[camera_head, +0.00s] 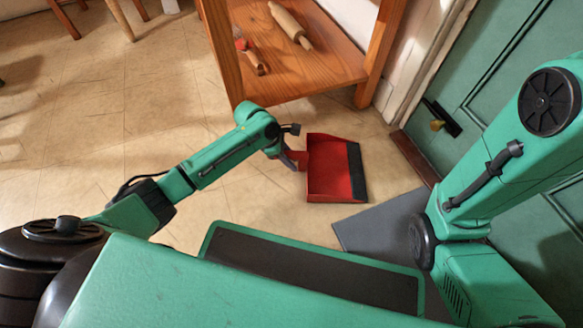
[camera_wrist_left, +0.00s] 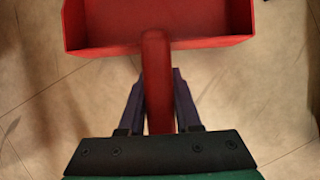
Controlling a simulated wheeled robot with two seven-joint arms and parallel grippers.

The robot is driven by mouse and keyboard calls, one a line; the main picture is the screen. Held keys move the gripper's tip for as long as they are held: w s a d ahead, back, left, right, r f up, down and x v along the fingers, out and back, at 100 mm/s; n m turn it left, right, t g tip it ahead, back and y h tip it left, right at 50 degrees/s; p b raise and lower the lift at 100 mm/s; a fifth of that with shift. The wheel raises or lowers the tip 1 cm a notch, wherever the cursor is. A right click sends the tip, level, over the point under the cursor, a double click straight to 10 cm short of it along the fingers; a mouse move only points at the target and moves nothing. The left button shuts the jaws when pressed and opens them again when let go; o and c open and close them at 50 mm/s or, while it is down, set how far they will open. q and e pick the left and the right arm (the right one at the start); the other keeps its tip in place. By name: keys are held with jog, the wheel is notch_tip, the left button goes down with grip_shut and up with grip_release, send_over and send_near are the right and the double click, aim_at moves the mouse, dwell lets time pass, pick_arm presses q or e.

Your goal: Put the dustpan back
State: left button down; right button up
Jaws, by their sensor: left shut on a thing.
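The red dustpan (camera_head: 330,170) is in the middle of the head view, over the tiled floor, with a dark strip along its right edge. My left gripper (camera_head: 298,160) is shut on its handle, at the pan's left side. In the left wrist view the red handle (camera_wrist_left: 157,85) runs between the two dark fingers of my left gripper (camera_wrist_left: 157,90), and the pan body (camera_wrist_left: 155,25) spreads beyond the fingertips. Whether the pan touches the floor is hard to tell. My right arm shows at the right, but its gripper is not in view.
A wooden shelf unit (camera_head: 290,75) stands beyond the dustpan; a rolling pin (camera_head: 290,24) and a brush (camera_head: 252,57) lie on its low shelf. A green door (camera_head: 500,60) is at the right. A grey mat (camera_head: 385,225) lies near it. Open floor (camera_head: 120,100) is at the left.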

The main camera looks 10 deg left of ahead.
pick_arm(q)
jog(key=shift+d+f+p, duration=0.1)
jog(key=shift+f+p, duration=0.2)
jog(key=shift+f, duration=0.05)
jog(key=c, duration=0.6)
grip_release()
jog(key=shift+f, duration=0.1)
